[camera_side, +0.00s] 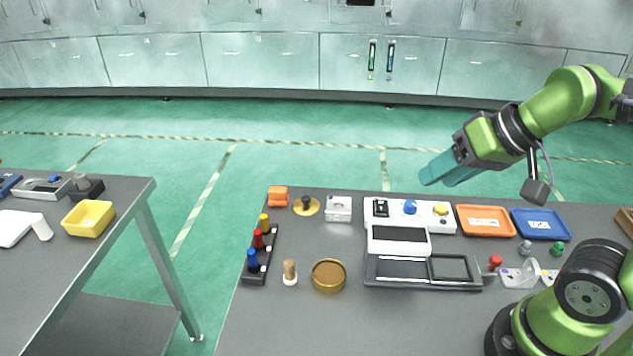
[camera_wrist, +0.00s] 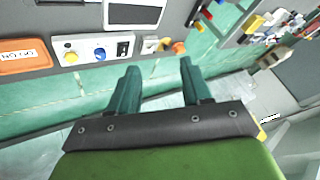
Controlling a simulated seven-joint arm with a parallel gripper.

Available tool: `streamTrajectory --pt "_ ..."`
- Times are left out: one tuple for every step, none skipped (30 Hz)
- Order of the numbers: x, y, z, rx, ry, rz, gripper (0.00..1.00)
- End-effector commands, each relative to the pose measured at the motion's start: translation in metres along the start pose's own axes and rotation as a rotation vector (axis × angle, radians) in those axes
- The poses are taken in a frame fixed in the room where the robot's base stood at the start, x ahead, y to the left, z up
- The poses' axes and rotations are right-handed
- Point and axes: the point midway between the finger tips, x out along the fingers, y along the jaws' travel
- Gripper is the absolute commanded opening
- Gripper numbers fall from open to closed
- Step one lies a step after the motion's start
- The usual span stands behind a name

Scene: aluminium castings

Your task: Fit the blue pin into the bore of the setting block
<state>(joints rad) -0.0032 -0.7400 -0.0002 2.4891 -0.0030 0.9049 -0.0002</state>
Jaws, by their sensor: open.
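The blue pin (camera_side: 252,258) stands upright at the near end of a dark rack (camera_side: 262,262), in line with a red and a yellow pin. A small light-grey block (camera_side: 338,208), which looks like the setting block, sits at the back of the table; its bore is too small to make out. It also shows in the wrist view (camera_wrist: 150,45). My gripper (camera_side: 437,178) is open and empty, raised above the table's back edge, right of the block and far from the blue pin. Its two teal fingers (camera_wrist: 159,75) are spread in the wrist view.
A white control panel (camera_side: 425,228) and a grey frame fixture (camera_side: 375,274) fill the middle. An orange tray (camera_side: 485,208) and a blue tray (camera_side: 545,213) lie right. A wooden-topped peg (camera_side: 290,268) and a brass dish (camera_side: 329,289) stand right of the rack. The front table area is clear.

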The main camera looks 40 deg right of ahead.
Motion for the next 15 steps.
streamTrajectory --pt "0.0000 0.0017 0.0017 0.003 0.006 0.000 0.48" --pt "0.0002 0.0021 0.0023 0.004 0.007 0.000 0.48" --pt "0.0004 0.0023 0.0025 0.004 0.007 0.000 0.48" --pt "0.0004 0.0022 0.0025 0.004 0.006 0.000 0.48" --pt "0.0004 0.0021 0.0024 0.004 0.006 0.000 0.48" --pt "0.0004 0.0020 0.0024 0.004 0.006 0.000 0.48" --pt "0.0004 0.0020 0.0023 0.003 0.005 0.000 0.48" --pt "0.0004 0.0019 0.0023 0.003 0.005 0.000 0.48" --pt "0.0004 0.0019 0.0023 0.003 0.005 0.000 0.48" --pt "0.0003 0.0019 0.0022 0.003 0.005 0.000 0.48" --pt "0.0003 0.0018 0.0022 0.003 0.005 0.000 0.48" --pt "0.0003 0.0018 0.0022 0.003 0.005 0.000 0.48" --pt "0.0003 0.0014 0.0024 0.001 0.004 -0.001 0.48" --pt "0.0008 0.0005 0.0031 -0.002 0.001 -0.003 0.48" --pt "0.0038 -0.0006 0.0051 -0.008 -0.014 -0.002 0.48"
